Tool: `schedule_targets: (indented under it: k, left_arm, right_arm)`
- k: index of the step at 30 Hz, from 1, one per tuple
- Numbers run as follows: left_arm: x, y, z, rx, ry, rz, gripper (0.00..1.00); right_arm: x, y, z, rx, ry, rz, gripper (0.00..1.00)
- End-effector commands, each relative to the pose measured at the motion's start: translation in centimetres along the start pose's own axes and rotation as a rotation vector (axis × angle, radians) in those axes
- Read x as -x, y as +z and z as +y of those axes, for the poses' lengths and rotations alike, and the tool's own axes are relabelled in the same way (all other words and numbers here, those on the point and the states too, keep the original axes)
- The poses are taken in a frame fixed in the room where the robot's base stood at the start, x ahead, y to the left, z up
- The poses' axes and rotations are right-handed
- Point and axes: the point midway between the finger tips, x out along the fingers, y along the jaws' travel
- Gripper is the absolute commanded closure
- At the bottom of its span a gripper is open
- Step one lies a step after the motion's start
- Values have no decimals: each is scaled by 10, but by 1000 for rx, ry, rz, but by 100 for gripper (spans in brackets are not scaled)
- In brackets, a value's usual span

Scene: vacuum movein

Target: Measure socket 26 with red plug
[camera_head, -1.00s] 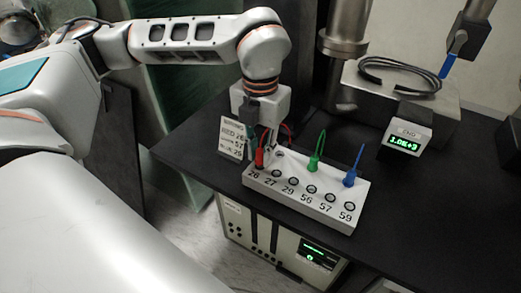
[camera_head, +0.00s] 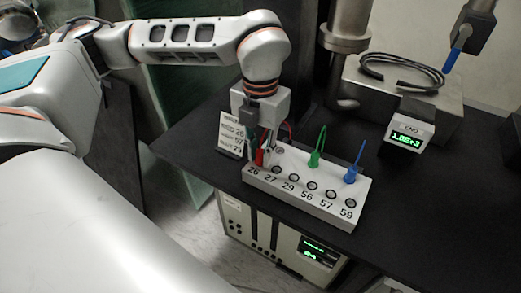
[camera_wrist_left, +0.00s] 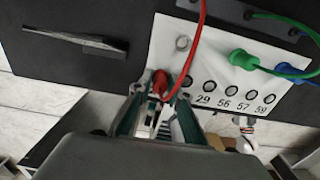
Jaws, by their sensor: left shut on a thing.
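My left gripper (camera_head: 261,153) is shut on the red plug (camera_head: 260,157) at the left end of the white socket box (camera_head: 318,210). In the left wrist view, the red plug (camera_wrist_left: 160,84) sits between the fingers, with its red cable curving up. It is over the spot of socket 26, left of socket 27 (camera_wrist_left: 187,83), and hides it. I cannot tell how deep the plug sits. Sockets 29, 56, 57 and 59 are uncovered. The right gripper is in neither view.
A green plug (camera_head: 315,159) and a blue plug (camera_head: 351,175) stand at the box's back. A small card (camera_head: 232,134) stands behind its left end. A display box (camera_head: 408,137) with green digits is at the right. The black table (camera_head: 430,215) is clear right of the box.

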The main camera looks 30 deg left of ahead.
Motion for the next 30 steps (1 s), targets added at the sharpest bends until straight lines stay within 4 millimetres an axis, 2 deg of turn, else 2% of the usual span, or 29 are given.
schedule_targets:
  k: [4,5,6,7,17,20,23,30]
  left_arm:
    - [-1,1,0,0,-1,-3,100]
    - [-1,1,0,0,-2,-3,77]
    - [0,1,0,0,-2,-4,67]
    - [0,1,0,0,-2,-4,62]
    - [0,1,0,0,-1,-3,62]
    - [6,1,0,0,-1,-5,62]
    - [18,2,0,-1,-2,-7,62]
    - [68,2,-1,1,-2,-9,62]
  right_arm:
    - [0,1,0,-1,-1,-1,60]
    - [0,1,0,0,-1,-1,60]
    - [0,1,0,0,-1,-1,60]
    - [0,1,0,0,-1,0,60]
    - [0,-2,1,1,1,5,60]
    - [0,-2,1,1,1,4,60]
    - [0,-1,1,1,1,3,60]
    - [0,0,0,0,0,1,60]
